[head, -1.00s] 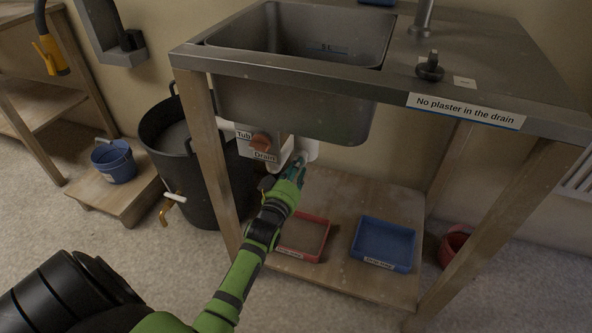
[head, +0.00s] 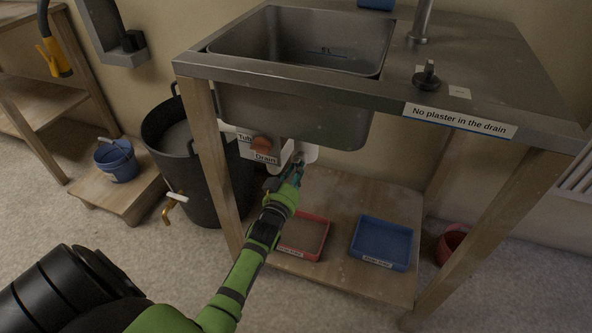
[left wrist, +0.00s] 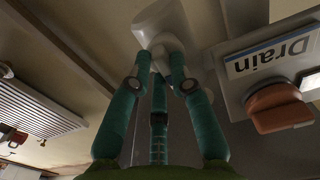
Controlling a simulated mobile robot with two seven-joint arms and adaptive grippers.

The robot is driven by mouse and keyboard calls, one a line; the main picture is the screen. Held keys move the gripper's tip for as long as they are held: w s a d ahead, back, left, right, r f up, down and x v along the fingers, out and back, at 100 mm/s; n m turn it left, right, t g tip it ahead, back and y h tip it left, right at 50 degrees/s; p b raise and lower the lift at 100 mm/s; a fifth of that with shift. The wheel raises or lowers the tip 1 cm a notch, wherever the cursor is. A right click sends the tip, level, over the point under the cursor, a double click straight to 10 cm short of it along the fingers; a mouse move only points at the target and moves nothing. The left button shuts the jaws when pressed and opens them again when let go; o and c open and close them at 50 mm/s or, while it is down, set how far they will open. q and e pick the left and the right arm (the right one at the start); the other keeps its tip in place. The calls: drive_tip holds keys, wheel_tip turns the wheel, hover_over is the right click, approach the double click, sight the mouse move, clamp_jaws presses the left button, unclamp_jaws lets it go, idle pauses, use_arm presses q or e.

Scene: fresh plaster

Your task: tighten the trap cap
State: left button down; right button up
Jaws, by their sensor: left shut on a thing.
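The white trap (head: 310,152) hangs under the sink, beside the white box with the "Drain" label. My left gripper (head: 298,166) reaches up to it from below. In the left wrist view its teal fingers (left wrist: 160,72) are shut around a small pale part at the lower end of the white trap body (left wrist: 160,22); this looks like the trap cap (left wrist: 163,48). The fingers hide much of the cap, and I cannot tell how tight it sits. My right gripper is not in view.
An orange knob (head: 262,144) sits close left of the gripper; it also shows in the left wrist view (left wrist: 280,107). The sink basin (head: 300,112) is above. A red tray (head: 318,240) and a blue tray (head: 382,243) lie on the shelf. A black tub (head: 180,200) stands left.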

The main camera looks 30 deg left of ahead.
use_arm(q)
drive_tip(key=c, duration=1.1)
unclamp_jaws()
drive_tip(key=v, duration=1.2)
drive_tip(key=shift+f, duration=0.1)
